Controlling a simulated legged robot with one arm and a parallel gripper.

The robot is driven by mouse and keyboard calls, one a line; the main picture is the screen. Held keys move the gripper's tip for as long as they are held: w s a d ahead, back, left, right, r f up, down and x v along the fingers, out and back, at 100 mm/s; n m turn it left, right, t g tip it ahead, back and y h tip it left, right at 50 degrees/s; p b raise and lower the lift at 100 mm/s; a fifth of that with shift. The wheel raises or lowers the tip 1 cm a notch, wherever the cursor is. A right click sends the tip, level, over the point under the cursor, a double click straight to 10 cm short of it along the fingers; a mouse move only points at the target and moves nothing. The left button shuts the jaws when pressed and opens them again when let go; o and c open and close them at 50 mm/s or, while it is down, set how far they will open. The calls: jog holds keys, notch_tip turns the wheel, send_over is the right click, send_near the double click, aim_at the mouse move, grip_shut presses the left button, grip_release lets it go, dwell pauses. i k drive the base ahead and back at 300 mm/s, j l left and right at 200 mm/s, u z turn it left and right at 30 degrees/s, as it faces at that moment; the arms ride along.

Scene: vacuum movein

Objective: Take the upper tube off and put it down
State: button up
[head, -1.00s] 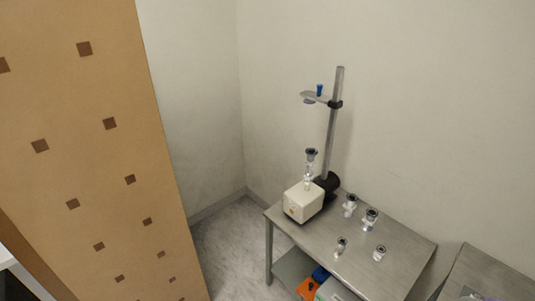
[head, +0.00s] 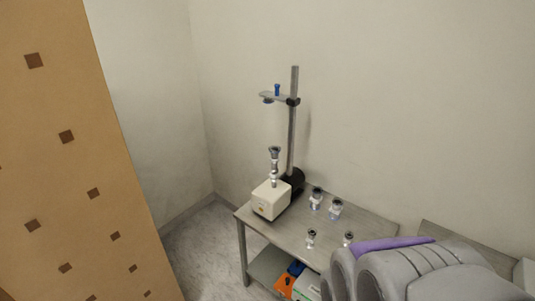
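In the head view, a white box-shaped pump (head: 271,200) stands at the left end of a metal table. A stack of small metal tube fittings rises from its top, and the upper tube (head: 274,153) has a dark flared rim. A vertical stand post (head: 293,130) rises beside it. A side arm (head: 278,97) with a blue knob reaches out from the post, above the upper tube and apart from it. A grey and purple part of my arm fills the lower right corner. My gripper's fingers cannot be made out there.
Several loose metal fittings stand on the table (head: 370,222), such as one near the back (head: 316,198) and one near the front (head: 311,238). Orange, blue and other boxes sit on the lower shelf. A tan patterned panel (head: 75,170) stands at the left. A second table (head: 440,232) is at the right.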

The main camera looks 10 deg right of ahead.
aim_at(274, 149)
jog(key=i+j+z, duration=0.85)
jog(key=i+j, duration=0.05)
jog(key=i, duration=0.05)
